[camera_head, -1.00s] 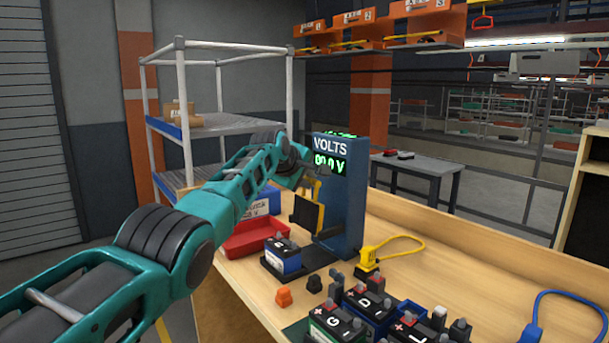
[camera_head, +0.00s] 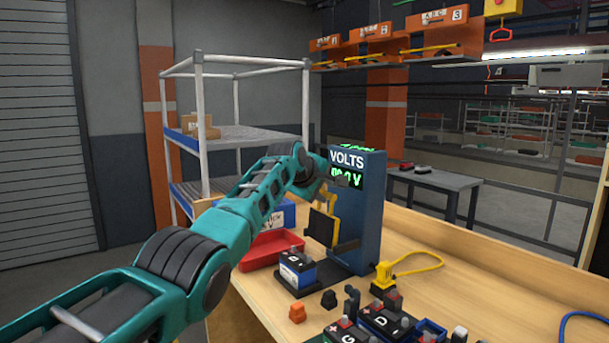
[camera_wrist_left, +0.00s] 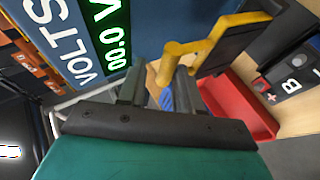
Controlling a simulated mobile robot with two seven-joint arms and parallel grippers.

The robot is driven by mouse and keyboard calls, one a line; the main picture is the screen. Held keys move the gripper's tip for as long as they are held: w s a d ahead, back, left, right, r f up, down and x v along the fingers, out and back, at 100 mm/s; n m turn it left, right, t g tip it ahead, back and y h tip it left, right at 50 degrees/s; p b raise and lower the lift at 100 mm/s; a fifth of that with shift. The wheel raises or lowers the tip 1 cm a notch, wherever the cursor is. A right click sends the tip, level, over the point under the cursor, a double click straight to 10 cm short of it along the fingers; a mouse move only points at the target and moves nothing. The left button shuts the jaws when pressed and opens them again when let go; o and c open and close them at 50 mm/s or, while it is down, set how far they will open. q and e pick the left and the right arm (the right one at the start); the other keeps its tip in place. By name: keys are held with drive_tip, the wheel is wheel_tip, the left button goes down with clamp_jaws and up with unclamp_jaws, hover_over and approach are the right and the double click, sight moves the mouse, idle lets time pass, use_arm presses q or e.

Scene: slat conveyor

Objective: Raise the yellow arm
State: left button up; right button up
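The yellow arm (camera_head: 335,208) is on the left side of the blue volts tester (camera_head: 369,220) and carries a black plate (camera_head: 321,228). It hangs low, above a battery marked B (camera_head: 297,271) in the tester's black base. My left gripper (camera_head: 328,182) is at the upper end of the yellow arm, beside the display. In the left wrist view, the two fingers (camera_wrist_left: 158,84) are apart, and the rounded end of the yellow arm (camera_wrist_left: 180,50) shows at the gap between their tips. I cannot tell whether they touch it. My right gripper is not in view.
A red tray (camera_head: 268,250) and a blue box sit left of the tester. A wire-post shelf (camera_head: 240,135) stands behind my left arm.

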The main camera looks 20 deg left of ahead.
use_arm(q)
drive_tip(key=shift+s+d+f+b, duration=0.25)
drive_tip(key=shift+d+f+b, duration=0.25)
drive_tip(key=shift+s+r, duration=0.25)
drive_tip(key=a+b+v, duration=0.1)
drive_tip(key=v, duration=1.1)
drive_tip(key=shift+w+r+b, duration=0.15)
drive_tip(key=shift+r+b, duration=0.15)
drive_tip(key=shift+r, duration=0.2)
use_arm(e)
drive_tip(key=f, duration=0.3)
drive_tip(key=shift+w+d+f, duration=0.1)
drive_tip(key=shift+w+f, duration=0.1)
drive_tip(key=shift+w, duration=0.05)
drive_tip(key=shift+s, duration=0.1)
